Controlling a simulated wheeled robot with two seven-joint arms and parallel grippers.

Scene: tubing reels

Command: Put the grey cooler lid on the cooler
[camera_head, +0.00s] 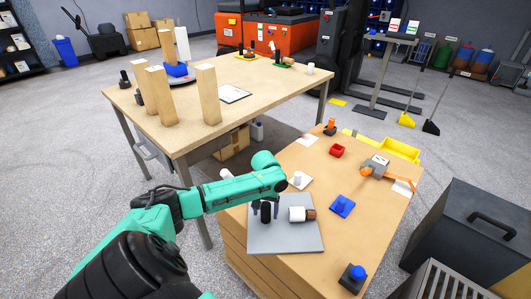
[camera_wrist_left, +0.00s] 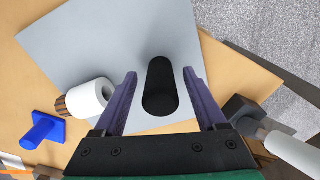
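A light grey square plate (camera_head: 285,238) lies flat on the near wooden table, with a black upright cylinder (camera_head: 266,212) on it; this may be the grey lid with its knob. My left gripper (camera_head: 267,206) is over the plate. In the left wrist view the left gripper (camera_wrist_left: 160,74) is open, its purple fingers on either side of the black cylinder (camera_wrist_left: 160,88), with gaps showing. A dark grey box with a black handle on top (camera_head: 468,225) stands right of the table; I cannot tell whether it is the cooler. My right gripper is not in view.
A white roll with a brown end (camera_head: 297,214) sits on the plate close to the gripper. A blue piece (camera_head: 342,206), a red piece (camera_head: 337,150) and an orange-handled tool (camera_head: 378,168) lie further right. The larger table (camera_head: 235,110) behind carries tall wooden blocks (camera_head: 206,95).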

